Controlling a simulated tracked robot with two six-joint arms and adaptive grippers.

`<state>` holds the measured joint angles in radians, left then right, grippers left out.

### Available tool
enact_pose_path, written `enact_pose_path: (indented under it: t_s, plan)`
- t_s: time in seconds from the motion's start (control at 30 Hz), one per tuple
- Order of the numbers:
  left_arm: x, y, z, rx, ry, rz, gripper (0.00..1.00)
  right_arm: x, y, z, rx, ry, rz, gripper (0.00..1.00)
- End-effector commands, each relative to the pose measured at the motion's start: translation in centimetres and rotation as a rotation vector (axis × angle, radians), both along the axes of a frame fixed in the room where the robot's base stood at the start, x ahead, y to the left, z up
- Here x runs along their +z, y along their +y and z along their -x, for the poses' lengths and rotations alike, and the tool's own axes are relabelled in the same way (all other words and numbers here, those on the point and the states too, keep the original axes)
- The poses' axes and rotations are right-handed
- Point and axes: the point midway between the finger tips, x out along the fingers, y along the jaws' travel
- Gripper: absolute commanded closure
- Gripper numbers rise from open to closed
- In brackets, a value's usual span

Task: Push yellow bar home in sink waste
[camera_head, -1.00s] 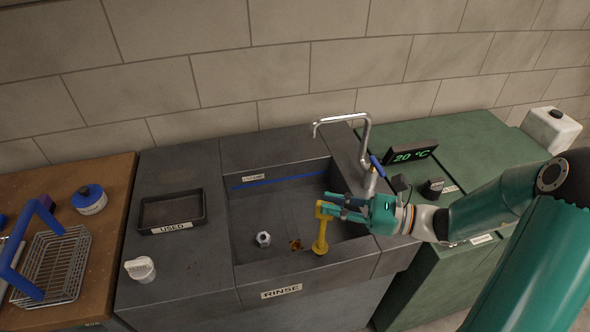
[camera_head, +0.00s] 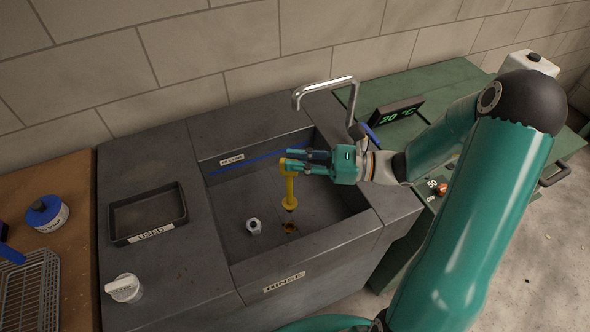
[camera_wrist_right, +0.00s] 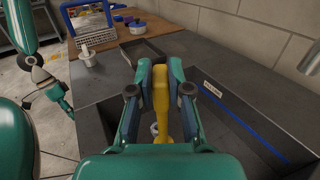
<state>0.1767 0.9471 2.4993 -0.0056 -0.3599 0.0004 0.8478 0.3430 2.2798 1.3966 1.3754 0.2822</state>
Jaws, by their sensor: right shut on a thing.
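My right gripper (camera_head: 290,161) is shut on the upper end of the yellow bar (camera_head: 291,188) and holds it upright over the sink (camera_head: 233,190). The bar has a wider disc near its lower end and a small dark tip below. The rusty brown sink waste (camera_head: 290,228) is in the sink floor, just below the bar in the head view, with a gap between them. In the right wrist view the bar (camera_wrist_right: 161,95) sits between the two fingers (camera_wrist_right: 160,80); the waste is hidden there. A teal part that looks like my left gripper (camera_wrist_right: 58,100) shows small at left, its fingers unclear.
A metal nut (camera_head: 254,226) lies on the sink floor left of the waste. A tap (camera_head: 325,85) arches over the sink's back right. A dark tray (camera_head: 149,212) marked USED and a white knob (camera_head: 124,288) are left of the sink. A wire basket (camera_head: 30,290) stands farther left.

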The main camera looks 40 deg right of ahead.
Motion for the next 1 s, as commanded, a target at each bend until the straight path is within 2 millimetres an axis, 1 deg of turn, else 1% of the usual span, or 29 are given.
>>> enact_pose_path:
  t_s: [0.03,0.13,0.2,0.3,0.67,0.87,1.0]
  plan:
    - [-0.8,0.0,0.0,0.000,0.000,0.000,0.60,-1.2,0.0,-0.1,0.001,0.001,-0.001,1.00]
    - [-1.6,0.0,0.0,0.000,-0.001,0.000,0.60,-2.6,0.0,-0.1,0.001,0.001,-0.001,1.00]
    - [-1.9,0.0,0.0,0.000,-0.001,0.000,0.60,-3.2,0.1,-0.1,0.002,0.000,0.000,1.00]
    - [-1.9,0.0,-0.1,0.000,-0.001,0.000,0.60,-3.4,0.1,-0.1,0.002,-0.001,0.001,1.00]
    - [-1.7,0.0,-0.1,0.000,-0.001,0.000,0.60,-3.2,0.1,-0.1,0.002,0.001,0.002,1.00]
    - [-2.6,0.0,-0.1,0.000,-0.001,0.000,0.60,-4.3,0.1,-0.1,0.002,0.001,0.001,1.00]
    - [-3.7,0.0,-0.1,0.000,-0.001,0.000,0.60,-5.6,0.1,-0.1,0.002,0.002,0.001,1.00]
